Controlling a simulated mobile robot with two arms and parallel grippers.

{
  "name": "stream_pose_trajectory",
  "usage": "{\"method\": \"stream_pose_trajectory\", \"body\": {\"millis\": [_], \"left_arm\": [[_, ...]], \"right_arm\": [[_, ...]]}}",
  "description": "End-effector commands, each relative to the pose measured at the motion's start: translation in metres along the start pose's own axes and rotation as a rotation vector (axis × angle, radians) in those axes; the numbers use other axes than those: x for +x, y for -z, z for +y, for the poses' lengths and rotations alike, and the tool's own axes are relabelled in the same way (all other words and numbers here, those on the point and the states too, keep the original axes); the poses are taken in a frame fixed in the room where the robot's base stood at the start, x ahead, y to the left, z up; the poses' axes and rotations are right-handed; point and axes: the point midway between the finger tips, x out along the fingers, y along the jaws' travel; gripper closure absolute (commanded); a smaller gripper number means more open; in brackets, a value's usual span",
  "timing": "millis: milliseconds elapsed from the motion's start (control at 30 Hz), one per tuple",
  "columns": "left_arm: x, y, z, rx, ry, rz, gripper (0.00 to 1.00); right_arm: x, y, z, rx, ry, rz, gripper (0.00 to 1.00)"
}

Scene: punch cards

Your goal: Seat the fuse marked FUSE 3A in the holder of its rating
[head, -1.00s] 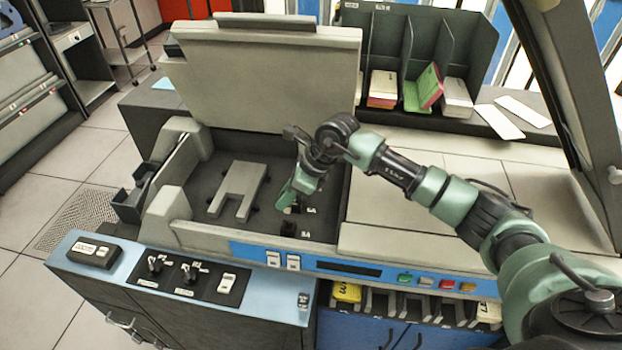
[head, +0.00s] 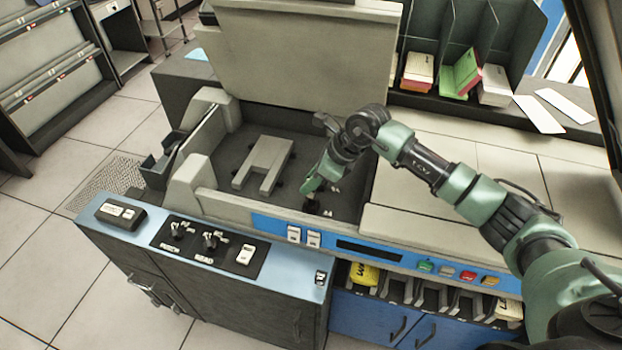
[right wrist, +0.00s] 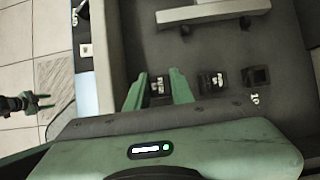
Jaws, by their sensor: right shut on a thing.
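My right gripper (head: 308,192) reaches down into the open bay of the machine. Its two green fingers (right wrist: 158,92) are shut on a small dark block with pale marks, the fuse (right wrist: 158,86); its lettering is too small to read. It is right at the front holder (head: 312,207); I cannot tell whether it is seated. A middle holder (right wrist: 212,82) with pale marks and an empty-looking dark holder (right wrist: 256,77) lie beside it in a row. Small white rating labels stand next to the holders. My left gripper (right wrist: 42,103) shows open over the floor in the right wrist view.
A pale U-shaped plate (head: 264,163) lies in the bay, left of the gripper. The raised lid (head: 300,55) stands behind. The blue front strip (head: 355,245) with switches edges the bay. A card rack (head: 465,50) stands at the back right.

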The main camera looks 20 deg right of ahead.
Motion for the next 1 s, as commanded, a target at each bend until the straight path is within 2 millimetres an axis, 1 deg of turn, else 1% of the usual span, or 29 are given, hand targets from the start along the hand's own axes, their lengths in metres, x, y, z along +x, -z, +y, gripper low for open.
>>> {"method": "stream_pose_trajectory", "body": {"millis": [233,533,1000], "left_arm": [[0.007,-0.010,0.001,0.000,-0.001,-0.013,0.55],[0.013,-0.011,0.001,0.000,-0.001,-0.015,0.55],[0.030,-0.013,0.001,0.000,-0.001,-0.015,0.55]], "right_arm": [[0.010,0.005,0.000,0.000,0.000,0.000,1.00],[0.020,0.011,0.000,-0.001,0.000,0.000,1.00],[0.037,0.021,0.000,0.000,0.000,0.001,1.00]]}}
